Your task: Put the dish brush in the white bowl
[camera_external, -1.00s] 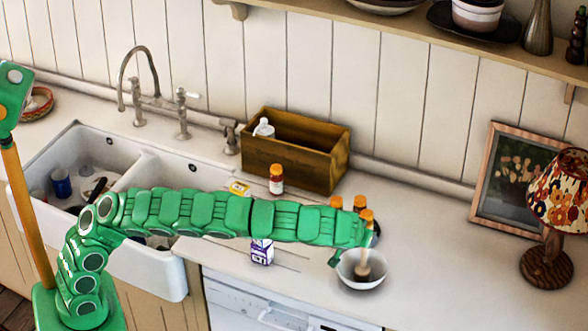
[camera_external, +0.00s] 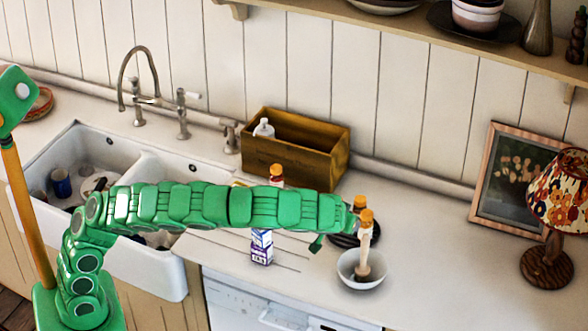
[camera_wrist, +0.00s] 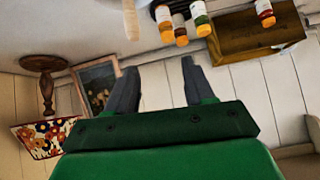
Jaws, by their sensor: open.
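The white bowl (camera_external: 350,280) stands on the counter at the right of the sink. The dish brush (camera_external: 364,258) is in the bowl, head down, with its pale handle sticking up above the rim. In the wrist view a pale stick, apparently the brush handle (camera_wrist: 130,18), shows at the top, beyond and apart from my fingertips. My gripper (camera_wrist: 158,66) is open, with nothing between its fingers. In the external view it is up beside the bowl, and my arm partly hides it.
Orange-capped jars (camera_external: 366,215) stand behind the bowl, partly hidden by my arm. A wooden box (camera_external: 290,160) is against the wall. A carton (camera_external: 262,248) stands left of the bowl. A framed picture (camera_external: 480,190) and lamp (camera_external: 547,262) are at the right, with clear counter between.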

